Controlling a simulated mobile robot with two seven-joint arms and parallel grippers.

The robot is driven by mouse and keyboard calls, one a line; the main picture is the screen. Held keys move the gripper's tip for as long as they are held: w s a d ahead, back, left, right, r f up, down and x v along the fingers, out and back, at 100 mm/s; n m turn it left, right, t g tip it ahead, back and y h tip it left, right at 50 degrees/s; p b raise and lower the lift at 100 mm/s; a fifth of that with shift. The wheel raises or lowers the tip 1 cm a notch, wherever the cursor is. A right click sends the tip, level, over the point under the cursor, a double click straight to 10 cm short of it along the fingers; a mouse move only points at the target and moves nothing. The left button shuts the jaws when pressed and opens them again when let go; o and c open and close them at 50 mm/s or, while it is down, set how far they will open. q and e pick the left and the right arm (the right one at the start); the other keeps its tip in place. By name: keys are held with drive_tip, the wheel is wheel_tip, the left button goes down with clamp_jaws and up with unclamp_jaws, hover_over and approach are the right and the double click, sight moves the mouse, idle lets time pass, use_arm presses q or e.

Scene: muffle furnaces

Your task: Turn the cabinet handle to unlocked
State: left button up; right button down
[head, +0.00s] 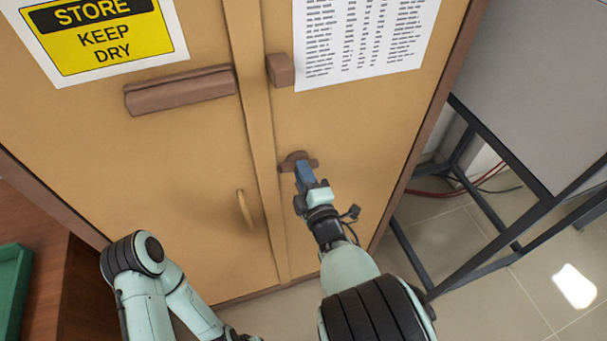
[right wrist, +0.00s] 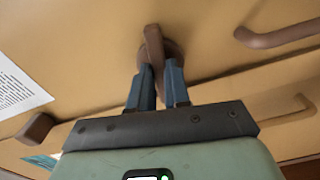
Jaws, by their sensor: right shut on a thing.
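The cabinet handle (head: 294,158) is a small brown lever on a rounded base, on the right door of the tan cabinet (head: 345,125). In the head view its ends stick out to both sides of my right gripper (head: 302,172). In the right wrist view, the handle (right wrist: 154,45) runs up and down the picture. Its lower end sits between the two blue fingers of the right gripper (right wrist: 159,75), which is shut on it. The fingers hide part of the handle. My left arm is folded at the lower left of the head view, with its gripper out of the picture.
A curved handle (head: 244,210), a brown bar (head: 180,91) and a small block (head: 280,70) stick out from the cabinet front. A grey table (head: 540,85) with dark legs stands at right. A green tray (head: 12,290) is at far left. Red cables lie on the floor.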

use_arm(q)
wheel_tip(320, 180, down, 9)
drive_tip(key=w+t+b, duration=0.1)
drive_tip(key=w+b, duration=0.1)
drive_tip(key=b, duration=0.8)
drive_tip(key=shift+w+a+f, duration=0.15)
drive_tip(key=shift+w+a, duration=0.05)
use_arm(e)
drive_tip(key=shift+r+m, duration=0.15)
drive_tip(key=shift+m, duration=7.85)
drive_tip(key=c, duration=1.1)
unclamp_jaws()
drive_tip(key=shift+w, duration=0.1)
